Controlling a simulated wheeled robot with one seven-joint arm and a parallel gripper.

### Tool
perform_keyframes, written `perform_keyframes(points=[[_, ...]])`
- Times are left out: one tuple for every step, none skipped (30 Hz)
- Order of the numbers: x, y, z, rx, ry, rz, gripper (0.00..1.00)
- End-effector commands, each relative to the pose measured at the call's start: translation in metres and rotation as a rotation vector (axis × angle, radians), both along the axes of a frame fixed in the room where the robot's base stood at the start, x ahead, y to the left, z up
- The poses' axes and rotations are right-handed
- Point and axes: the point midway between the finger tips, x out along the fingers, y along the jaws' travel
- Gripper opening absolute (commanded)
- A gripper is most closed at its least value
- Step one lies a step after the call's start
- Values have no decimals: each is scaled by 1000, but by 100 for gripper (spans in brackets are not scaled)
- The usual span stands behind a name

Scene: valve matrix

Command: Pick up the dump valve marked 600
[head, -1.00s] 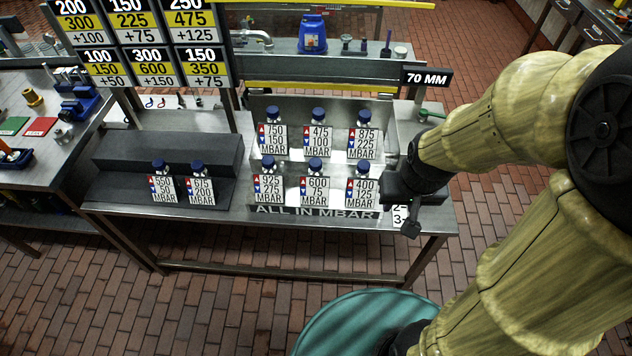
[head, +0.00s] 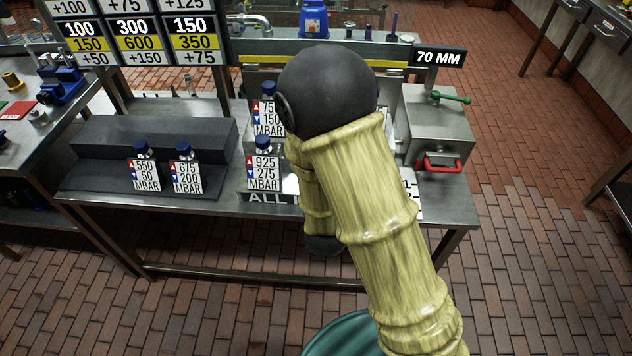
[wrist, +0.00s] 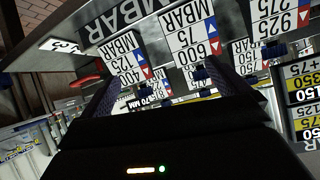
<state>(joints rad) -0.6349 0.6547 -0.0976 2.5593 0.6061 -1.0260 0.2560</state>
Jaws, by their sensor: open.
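The dump valve marked 600 (wrist: 192,42), with a white 600 / 75 MBAR tag and a blue cap (wrist: 200,74), shows upside down in the wrist view. My gripper (wrist: 165,70) is open, with one dark finger at each side of the wrist view. The 600 valve appears ahead of the fingers, its cap toward the right finger. I cannot tell the exact gap, and I see no contact. In the head view my arm hides both the 600 valve and the gripper.
The 400 valve (wrist: 125,62) and the 925 valve (wrist: 278,22) flank it; the 925 valve also shows in the head view (head: 263,172). The 550 (head: 144,174) and 675 (head: 186,176) valves stand on a dark step at left.

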Motion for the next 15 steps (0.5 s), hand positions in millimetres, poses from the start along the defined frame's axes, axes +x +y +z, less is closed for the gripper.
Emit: perform_keyframes(points=[[-2,7,-27,-26,-53,8,100],[-2,11,-33,-41,-93,8,100],[-4,15,-41,-59,-148,11,100],[-5,18,-46,-74,-190,17,100],[-7,22,-51,-89,-232,24,100],[-10,27,-56,-107,-290,35,100],[-12,31,-59,-122,-330,45,100],[-15,35,-61,-135,-370,55,100],[-19,39,-63,-150,-419,69,100],[-21,43,-64,-159,-450,80,100],[-23,45,-64,-169,-477,88,100],[-26,48,-64,-177,-508,99,100],[-27,49,-63,-181,-525,104,100],[-29,51,-62,-185,-539,109,100],[-30,52,-61,-187,-550,113,100]])
